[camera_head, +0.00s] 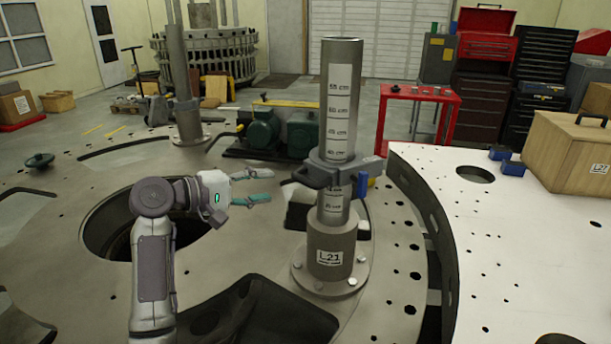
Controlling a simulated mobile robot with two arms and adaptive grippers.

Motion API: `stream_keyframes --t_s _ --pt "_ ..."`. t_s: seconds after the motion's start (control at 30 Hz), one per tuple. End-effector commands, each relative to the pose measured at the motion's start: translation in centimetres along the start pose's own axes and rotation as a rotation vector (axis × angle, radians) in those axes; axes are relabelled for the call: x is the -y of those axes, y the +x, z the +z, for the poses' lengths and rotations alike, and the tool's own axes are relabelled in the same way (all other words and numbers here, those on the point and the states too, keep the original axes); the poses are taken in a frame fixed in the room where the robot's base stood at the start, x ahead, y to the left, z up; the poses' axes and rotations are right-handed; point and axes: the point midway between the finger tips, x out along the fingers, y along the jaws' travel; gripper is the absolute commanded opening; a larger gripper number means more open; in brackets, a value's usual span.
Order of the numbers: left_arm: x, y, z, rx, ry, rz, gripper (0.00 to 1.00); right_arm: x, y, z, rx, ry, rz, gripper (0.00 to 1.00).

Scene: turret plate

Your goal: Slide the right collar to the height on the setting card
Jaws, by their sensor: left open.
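A dark grey collar (338,171) sits around an upright metal post (342,100), below its middle. It has a handle loop on its left side and a blue part (361,186) at its right. A white scale strip (338,107) with cm marks runs down the post, showing above and below the collar; its figures are too small to read surely. My left gripper (270,185) is open and empty, pointing right. It is left of the collar's handle and seems apart from it. My right gripper is out of view. I cannot make out a setting card.
The post's bolted base (332,255) bears a small label. A second post (183,85) stands at back left. The round plate (60,225) has large openings. A pale raised plate (500,240) carries a wooden box (568,155) at right. Green machinery (268,130) stands behind the gripper.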

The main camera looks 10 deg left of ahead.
Motion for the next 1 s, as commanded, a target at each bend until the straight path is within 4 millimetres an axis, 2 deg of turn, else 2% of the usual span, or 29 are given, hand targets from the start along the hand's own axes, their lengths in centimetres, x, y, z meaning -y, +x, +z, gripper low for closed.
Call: stream_keyframes --t_s 0.03,0.3,0.5,0.7,0.97,1.0 --pt "-0.4 1.1 0.1 0.005 -0.004 0.002 0.44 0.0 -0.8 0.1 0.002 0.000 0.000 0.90" --pt "-0.5 6.9 0.1 0.004 -0.003 0.001 0.44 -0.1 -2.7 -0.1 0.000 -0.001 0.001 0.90" --pt "-0.3 9.9 0.1 0.002 -0.002 0.001 0.44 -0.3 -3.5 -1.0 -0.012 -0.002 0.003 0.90" --pt "-0.1 11.1 0.1 0.001 0.000 0.000 0.44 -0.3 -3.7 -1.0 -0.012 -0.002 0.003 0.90" --pt "0.0 11.1 0.0 0.000 0.001 0.000 0.44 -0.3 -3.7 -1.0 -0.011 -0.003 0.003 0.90" --pt "0.0 11.1 0.0 0.000 0.001 0.000 0.38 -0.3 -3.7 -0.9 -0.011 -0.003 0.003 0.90"
